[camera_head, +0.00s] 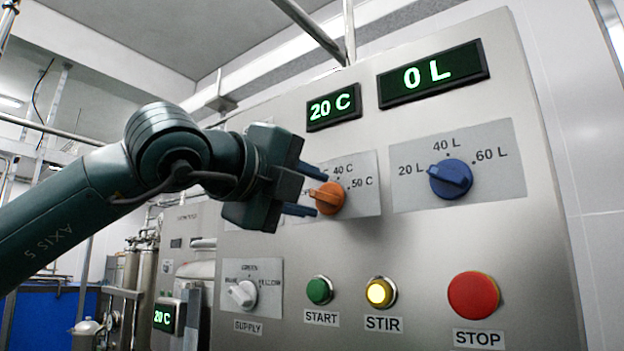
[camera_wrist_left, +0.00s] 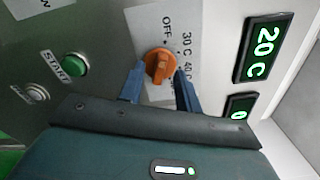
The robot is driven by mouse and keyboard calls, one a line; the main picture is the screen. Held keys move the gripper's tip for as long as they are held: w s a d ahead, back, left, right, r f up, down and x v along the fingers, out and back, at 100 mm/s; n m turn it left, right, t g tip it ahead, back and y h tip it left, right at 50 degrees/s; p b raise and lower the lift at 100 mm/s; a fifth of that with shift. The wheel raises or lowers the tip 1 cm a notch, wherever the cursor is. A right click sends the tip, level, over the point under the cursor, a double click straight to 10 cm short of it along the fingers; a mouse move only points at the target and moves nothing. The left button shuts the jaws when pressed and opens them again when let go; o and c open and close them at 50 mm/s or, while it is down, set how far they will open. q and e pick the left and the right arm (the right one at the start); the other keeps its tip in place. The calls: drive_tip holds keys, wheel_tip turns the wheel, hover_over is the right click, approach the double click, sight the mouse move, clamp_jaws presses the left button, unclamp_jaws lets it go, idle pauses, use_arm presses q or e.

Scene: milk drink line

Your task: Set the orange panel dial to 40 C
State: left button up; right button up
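The orange dial (camera_head: 328,197) sits on a light plate with temperature marks, on the upright steel panel. It also shows in the left wrist view (camera_wrist_left: 159,66), with OFF, 30 and 40 C marks beside it. A small display (camera_head: 334,107) above it reads 20 C. My left gripper (camera_head: 308,191) is in front of the dial, its two blue fingers spread apart, one above and one below the dial in the head view. In the left wrist view the fingertips (camera_wrist_left: 158,84) stand close to the dial; I cannot tell whether they touch it. My right gripper is not in view.
A blue dial (camera_head: 450,178) with litre marks is to the right, under a display (camera_head: 433,74) reading 0 L. Below are a white supply dial (camera_head: 243,294), a green START button (camera_head: 319,290), a lit yellow STIR button (camera_head: 381,292) and a red STOP button (camera_head: 473,295).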

use_arm(q)
drive_tip(key=shift+w+d, duration=0.35)
drive_tip(key=shift+w, duration=0.15)
clamp_jaws()
